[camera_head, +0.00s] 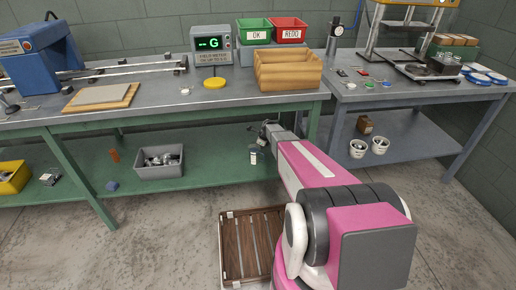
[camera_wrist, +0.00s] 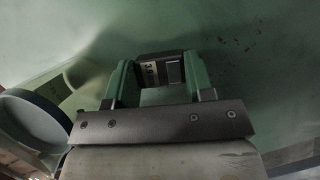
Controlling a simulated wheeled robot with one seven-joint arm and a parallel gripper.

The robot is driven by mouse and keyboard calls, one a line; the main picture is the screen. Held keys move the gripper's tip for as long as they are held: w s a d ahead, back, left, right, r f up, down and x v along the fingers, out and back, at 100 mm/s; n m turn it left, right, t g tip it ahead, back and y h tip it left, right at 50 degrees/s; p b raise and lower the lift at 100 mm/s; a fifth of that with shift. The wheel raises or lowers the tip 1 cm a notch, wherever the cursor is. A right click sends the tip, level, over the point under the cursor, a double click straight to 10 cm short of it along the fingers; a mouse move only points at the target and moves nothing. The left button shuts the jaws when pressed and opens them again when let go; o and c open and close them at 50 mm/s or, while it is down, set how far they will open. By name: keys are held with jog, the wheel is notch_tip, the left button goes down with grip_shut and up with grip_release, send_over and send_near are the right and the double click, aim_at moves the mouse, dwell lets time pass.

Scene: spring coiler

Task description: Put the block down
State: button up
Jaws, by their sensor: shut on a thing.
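The block (camera_wrist: 161,70) is dark, with a pale label bearing printed figures and a grey square on its face. In the wrist view it sits between the two green fingers of my gripper (camera_wrist: 163,82), which is shut on it. In the head view the block (camera_head: 256,156) shows small below my gripper (camera_head: 262,145), over the right part of the green lower shelf (camera_head: 215,180), under the bench's front edge. I cannot tell whether the block touches the shelf.
A grey bin (camera_head: 160,170) of metal parts stands on the shelf to the left. A green bench leg (camera_head: 313,122) and the bench top (camera_head: 150,112) are close by. A wooden pallet (camera_head: 250,245) lies on the floor. Two white cups (camera_head: 368,147) stand on the right-hand lower shelf.

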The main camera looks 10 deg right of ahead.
jog(key=o, duration=1.1)
jog(key=shift+f, duration=0.15)
jog(key=shift+c, duration=0.2)
jog(key=v, duration=0.7)
jog(key=shift+r, duration=0.4)
jog(key=shift+d, duration=0.1)
